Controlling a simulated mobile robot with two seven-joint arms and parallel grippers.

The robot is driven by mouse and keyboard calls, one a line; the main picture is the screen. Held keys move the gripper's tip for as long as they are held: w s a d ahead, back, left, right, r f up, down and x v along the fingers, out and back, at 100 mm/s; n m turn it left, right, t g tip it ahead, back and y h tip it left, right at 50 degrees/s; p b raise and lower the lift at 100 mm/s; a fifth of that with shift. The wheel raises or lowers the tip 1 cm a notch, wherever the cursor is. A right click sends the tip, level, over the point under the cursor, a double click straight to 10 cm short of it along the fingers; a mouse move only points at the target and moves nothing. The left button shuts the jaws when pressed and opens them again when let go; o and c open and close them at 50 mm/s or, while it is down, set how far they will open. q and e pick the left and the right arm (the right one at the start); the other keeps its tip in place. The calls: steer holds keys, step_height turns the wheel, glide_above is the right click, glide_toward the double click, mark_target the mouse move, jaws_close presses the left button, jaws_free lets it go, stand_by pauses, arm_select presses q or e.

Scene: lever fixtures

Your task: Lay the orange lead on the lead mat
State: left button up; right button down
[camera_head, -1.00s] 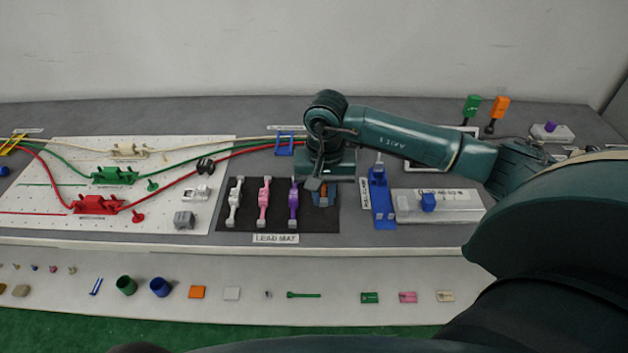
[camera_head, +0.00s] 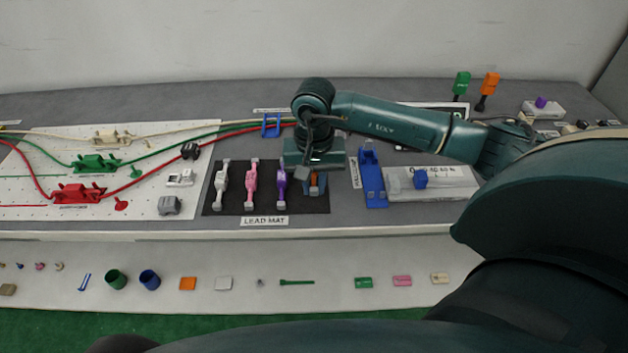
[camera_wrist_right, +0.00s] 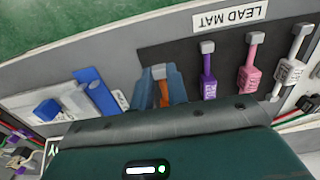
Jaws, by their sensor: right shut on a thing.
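The orange lead (camera_wrist_right: 160,84) shows between the fingers of my right gripper (camera_wrist_right: 158,88) in the right wrist view. Only a small orange part is visible, and the gripper body hides the rest. In the head view, my right gripper (camera_head: 314,186) is low over the right end of the dark lead mat (camera_head: 266,203). It is shut on the orange lead. On the mat, a white lead (camera_head: 222,184), a pink lead (camera_head: 251,184) and a purple lead (camera_head: 281,186) lie side by side, left of the gripper. I cannot tell whether the orange lead touches the mat. My left gripper is not in view.
A white pegboard (camera_head: 40,180) with red, green and cream cables is at the left. A lower shelf (camera_head: 330,305) holds small parts.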

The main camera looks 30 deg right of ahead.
stand_by(0.6)
steer(key=shift+f+b, duration=0.85)
steer(key=shift+b, duration=0.35)
stand_by(0.4)
steer(key=shift+f+b, duration=0.45)
steer(key=shift+b, duration=0.1)
steer(key=shift+f, duration=0.15)
